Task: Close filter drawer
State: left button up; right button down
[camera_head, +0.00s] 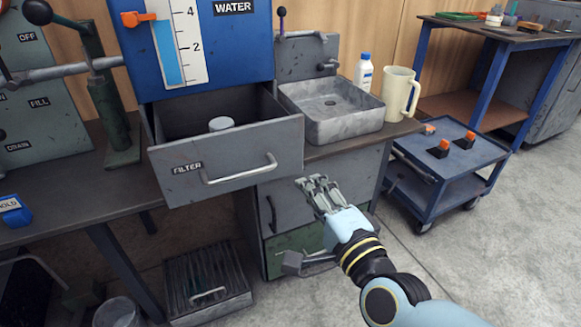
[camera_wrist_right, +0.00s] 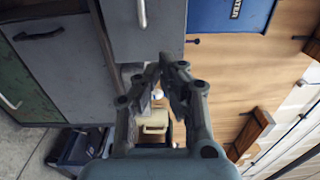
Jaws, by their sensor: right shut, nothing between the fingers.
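The grey filter drawer (camera_head: 240,160), labelled FILTER, is pulled out below the blue WATER panel in the head view. A white round piece (camera_head: 221,124) lies inside it. The drawer's bar handle (camera_head: 240,172) runs across its front. My right gripper (camera_head: 313,184) is shut and empty, to the right of and below the drawer front, apart from the handle. In the right wrist view the gripper (camera_wrist_right: 170,66) has its fingers together, and a grey front with a light handle (camera_wrist_right: 141,12) is beyond it. My left gripper is not in view.
A metal sink (camera_head: 330,110) stands right of the drawer, with a white bottle (camera_head: 364,72) and cream jug (camera_head: 397,95) behind. A blue cart (camera_head: 455,150) is at the right. Cabinet doors with handles (camera_head: 272,212) are below. A grated tray (camera_head: 207,280) lies on the floor.

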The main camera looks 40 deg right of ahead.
aim_at(278, 148)
jog(key=x, duration=0.7)
jog(key=f+x, duration=0.1)
jog(key=x, duration=0.3)
jog(key=shift+w+f+p, duration=0.1)
jog(key=shift+w+p, duration=0.25)
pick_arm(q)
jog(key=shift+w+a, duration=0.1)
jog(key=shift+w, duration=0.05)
pick_arm(e)
jog(key=shift+w+d, duration=0.2)
jog(key=shift+w, duration=0.5)
jog(key=b+x, duration=0.1)
jog(key=x, duration=0.5)
jog(key=b+x, duration=0.2)
jog(key=x, duration=0.3)
jog(key=b+x, duration=0.2)
jog(key=x, duration=0.4)
jog(key=shift+w+f, duration=0.25)
jog(key=shift+w, duration=0.2)
jog(key=shift+w+d+r, duration=0.1)
jog(key=shift+r, duration=0.2)
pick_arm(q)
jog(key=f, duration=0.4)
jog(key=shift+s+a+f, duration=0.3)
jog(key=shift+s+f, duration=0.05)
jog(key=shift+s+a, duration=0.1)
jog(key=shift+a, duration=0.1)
pick_arm(e)
jog(key=shift+r, duration=0.1)
